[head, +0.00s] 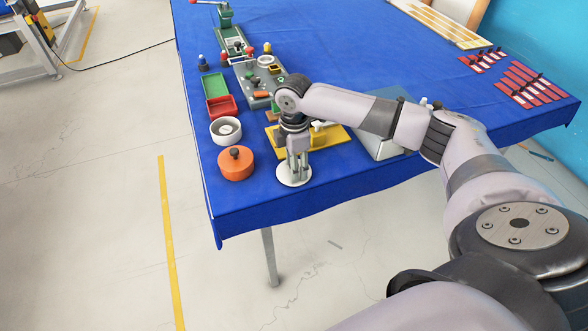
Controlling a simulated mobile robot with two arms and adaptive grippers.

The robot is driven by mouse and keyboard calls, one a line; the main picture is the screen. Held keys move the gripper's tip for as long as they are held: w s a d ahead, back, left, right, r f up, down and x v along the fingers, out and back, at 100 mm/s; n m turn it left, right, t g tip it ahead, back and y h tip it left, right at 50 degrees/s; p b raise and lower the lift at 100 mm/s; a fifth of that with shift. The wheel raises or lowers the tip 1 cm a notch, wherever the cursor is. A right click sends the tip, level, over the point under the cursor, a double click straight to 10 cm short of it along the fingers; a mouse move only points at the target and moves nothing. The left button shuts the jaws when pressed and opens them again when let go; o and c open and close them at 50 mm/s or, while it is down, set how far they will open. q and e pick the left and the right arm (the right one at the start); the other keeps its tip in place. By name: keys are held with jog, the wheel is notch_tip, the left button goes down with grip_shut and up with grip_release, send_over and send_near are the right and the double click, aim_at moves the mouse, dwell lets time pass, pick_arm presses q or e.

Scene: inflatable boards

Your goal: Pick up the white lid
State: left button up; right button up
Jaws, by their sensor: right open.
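A flat round white lid (288,182) lies on the blue tablecloth near the front edge of the table. My right gripper (297,172) points down right over the lid and its fingers hide part of it. The gripper is open; I cannot tell whether the fingertips touch the lid. My left gripper is not in view.
An orange round container (236,166) and a white round bowl (222,138) stand left of the lid. A yellow board (341,138) lies behind my gripper. Red and green trays (216,87) and several small parts stand farther back. The blue table (330,182) is clear right of the lid.

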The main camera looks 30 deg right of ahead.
grip_shut()
dwell(0.5)
jog(key=shift+r, duration=0.15)
